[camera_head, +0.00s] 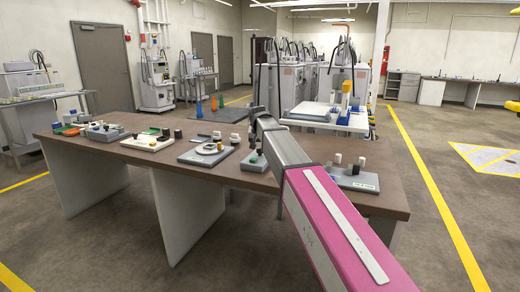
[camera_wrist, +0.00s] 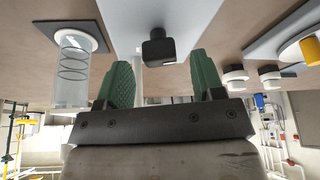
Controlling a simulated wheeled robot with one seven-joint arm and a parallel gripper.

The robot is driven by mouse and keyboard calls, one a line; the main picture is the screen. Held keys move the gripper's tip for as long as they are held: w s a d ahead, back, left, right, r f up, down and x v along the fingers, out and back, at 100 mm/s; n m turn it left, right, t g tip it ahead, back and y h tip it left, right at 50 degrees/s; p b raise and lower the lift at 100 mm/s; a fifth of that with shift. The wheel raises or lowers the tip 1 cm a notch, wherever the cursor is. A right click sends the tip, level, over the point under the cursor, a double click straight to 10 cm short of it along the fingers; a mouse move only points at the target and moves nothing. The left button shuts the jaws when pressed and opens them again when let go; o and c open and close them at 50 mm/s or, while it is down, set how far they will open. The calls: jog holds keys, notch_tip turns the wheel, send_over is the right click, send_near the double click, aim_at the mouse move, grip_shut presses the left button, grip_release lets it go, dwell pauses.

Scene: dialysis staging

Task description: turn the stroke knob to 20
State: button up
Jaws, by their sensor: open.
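In the wrist view, my gripper (camera_wrist: 161,62) shows two green ridged fingers spread apart. A black knob (camera_wrist: 157,47) on a pale panel (camera_wrist: 190,14) lies beyond and between the fingertips, with visible gaps to both. I cannot read any label or scale, so I cannot tell whether this is the stroke knob or what it is set to. A clear cylinder with dark rings (camera_wrist: 72,70) hangs left of the fingers in this view. In the head view, my arm reaches over the table and hides part of the devices; my fingers cannot be made out there.
The brown table (camera_head: 130,178) carries several small devices in a row. A grey device with a round dial (camera_head: 210,148) stands left of my arm, and another grey device (camera_head: 352,177) stands right of it. Large machines (camera_head: 345,85) stand behind the table.

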jog(key=shift+x, duration=0.85)
jog(key=c, duration=0.9)
jog(key=shift+c, duration=0.2)
jog(key=shift+n, duration=0.3)
jog(key=n+y, duration=0.1)
jog(key=n, duration=0.2)
jog(key=n+y, duration=0.1)
jog(key=n, duration=0.2)
jog(key=shift+d+g+y, duration=0.15)
jog(key=shift+g+y, duration=0.15)
jog(key=n+g+y, duration=0.1)
jog(key=n, duration=0.3)
jog(key=shift+w+n, duration=0.1)
jog(key=shift+n, duration=0.2)
jog(key=shift+n+g+y, duration=0.4)
jog(key=shift+n+g, duration=0.3)
jog(key=shift+n, duration=0.8)
